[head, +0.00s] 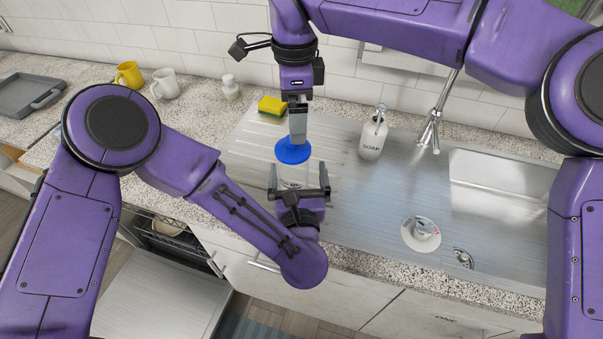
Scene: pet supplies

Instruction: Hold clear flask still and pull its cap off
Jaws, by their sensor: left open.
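The clear flask (292,176) stands on the metal drainboard left of the sink, with its wide blue cap (293,152) on top. My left gripper (298,180) is low at the flask's near side. It is open, with one finger to each side of the flask body and its palm hiding the lower part. My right gripper (297,138) points straight down from above, its fingertips at the top of the blue cap. I see it edge-on, so whether its fingers are closed on the cap is unclear.
A yellow-green sponge (272,106) lies just behind my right gripper. A white soap dispenser (372,137) stands to the right, before the faucet (430,128) and sink basin (500,180). Mugs (165,84) stand at the back left.

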